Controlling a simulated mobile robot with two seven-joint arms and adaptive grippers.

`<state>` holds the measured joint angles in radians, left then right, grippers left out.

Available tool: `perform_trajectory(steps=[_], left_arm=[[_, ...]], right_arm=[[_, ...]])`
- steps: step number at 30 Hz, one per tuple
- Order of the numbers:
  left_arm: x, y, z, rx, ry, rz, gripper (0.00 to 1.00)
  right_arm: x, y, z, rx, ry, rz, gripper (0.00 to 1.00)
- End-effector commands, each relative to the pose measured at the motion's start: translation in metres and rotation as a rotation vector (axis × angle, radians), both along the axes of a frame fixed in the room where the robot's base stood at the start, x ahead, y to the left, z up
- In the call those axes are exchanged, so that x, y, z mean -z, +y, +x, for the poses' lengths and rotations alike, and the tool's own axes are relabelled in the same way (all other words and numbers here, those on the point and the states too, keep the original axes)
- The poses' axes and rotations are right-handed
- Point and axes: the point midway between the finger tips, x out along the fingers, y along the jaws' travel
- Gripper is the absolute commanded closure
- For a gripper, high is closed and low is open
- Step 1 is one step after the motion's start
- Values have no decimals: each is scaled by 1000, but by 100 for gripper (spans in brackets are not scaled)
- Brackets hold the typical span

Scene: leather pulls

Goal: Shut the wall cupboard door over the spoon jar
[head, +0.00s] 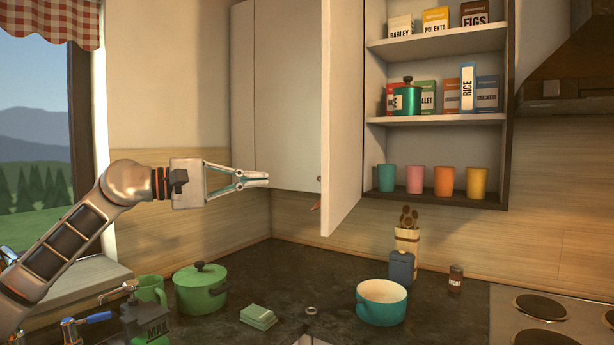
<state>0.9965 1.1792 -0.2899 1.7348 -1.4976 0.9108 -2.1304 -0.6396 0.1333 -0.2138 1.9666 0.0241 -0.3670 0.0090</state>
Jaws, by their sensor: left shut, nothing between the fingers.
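The wall cupboard (438,122) hangs on the back wall with its shelves showing. Its white door (342,110) stands open, swung out toward me on the left side of the opening. The spoon jar (407,239), a pale holder with wooden spoons, stands on the counter below the cupboard, against the back wall. My left gripper (268,179) is shut and empty, left of the open door and apart from it, pointing right. My right gripper is not in view.
The cupboard holds food boxes, a green pot and several coloured cups (415,180). On the dark counter (330,275) stand a green lidded pot (201,290), a teal pot (381,303), a blue canister (401,268) and a small dark jar (455,279). A hob (545,315) is at right.

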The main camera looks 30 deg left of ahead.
Motion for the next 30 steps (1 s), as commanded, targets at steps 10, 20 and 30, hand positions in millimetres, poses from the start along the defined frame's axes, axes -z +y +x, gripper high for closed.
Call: perform_trajectory(steps=[10, 20, 30], left_arm=[[-7, -22, 29, -5, -11, 16, 100], [-6, -62, 80, -6, -10, 15, 100], [-3, -96, 82, -7, -8, 15, 100]], right_arm=[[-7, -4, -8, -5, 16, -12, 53], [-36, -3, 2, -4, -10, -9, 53], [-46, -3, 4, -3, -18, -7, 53]])
